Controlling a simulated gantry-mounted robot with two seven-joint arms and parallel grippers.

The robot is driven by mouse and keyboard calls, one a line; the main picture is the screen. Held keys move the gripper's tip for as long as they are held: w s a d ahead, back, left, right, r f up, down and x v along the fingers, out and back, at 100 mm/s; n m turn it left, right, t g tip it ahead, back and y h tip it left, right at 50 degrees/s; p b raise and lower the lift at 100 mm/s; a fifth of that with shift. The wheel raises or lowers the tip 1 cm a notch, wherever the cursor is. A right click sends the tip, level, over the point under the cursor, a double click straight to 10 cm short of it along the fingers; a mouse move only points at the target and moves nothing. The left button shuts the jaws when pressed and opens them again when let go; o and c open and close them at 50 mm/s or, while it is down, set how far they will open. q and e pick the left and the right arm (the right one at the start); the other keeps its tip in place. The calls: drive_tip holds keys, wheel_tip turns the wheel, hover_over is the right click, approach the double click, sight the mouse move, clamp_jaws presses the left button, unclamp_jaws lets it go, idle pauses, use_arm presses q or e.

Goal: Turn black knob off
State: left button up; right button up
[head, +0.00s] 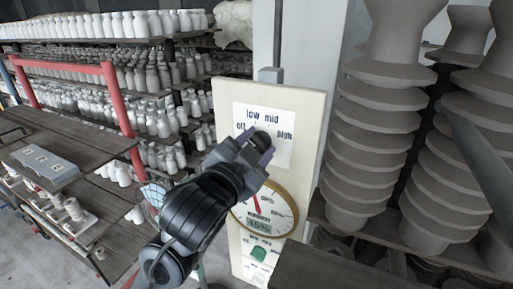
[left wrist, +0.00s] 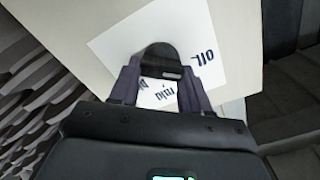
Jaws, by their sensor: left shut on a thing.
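The black knob (head: 263,137) sits on a white label (head: 279,113) marked off, low, mid and high, on a cream upright panel (head: 224,100). My left gripper (head: 254,147) reaches up to the panel from below, its two fingers on either side of the knob. In the left wrist view the fingers of the gripper (left wrist: 160,82) are shut on the knob (left wrist: 160,54), with the "off" word to the right. The gripper hides part of the dial, and I cannot tell which mark the knob points to. My right gripper is not in view.
A round humidity gauge (head: 285,212) and a green knob (head: 260,254) are lower on the same panel. Tall grey ribbed insulators (head: 375,130) stand close on the right. Shelves of white and grey bottles (head: 135,75) and a wooden table (head: 85,190) lie to the left.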

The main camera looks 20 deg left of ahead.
use_arm(q)
drive_tip(key=shift+n, duration=1.4)
drive_tip(key=shift+a, duration=0.1)
drive_tip(key=o, duration=1.1)
drive_tip(key=shift+c, duration=0.2)
drive_tip(key=shift+s+b, duration=0.3)
drive_tip(key=shift+s, duration=0.15)
drive_tip(key=s+b, duration=0.2)
drive_tip(key=s, duration=0.8)
drive_tip(key=shift+a, duration=0.35)
drive_tip(key=shift+w, duration=0.1)
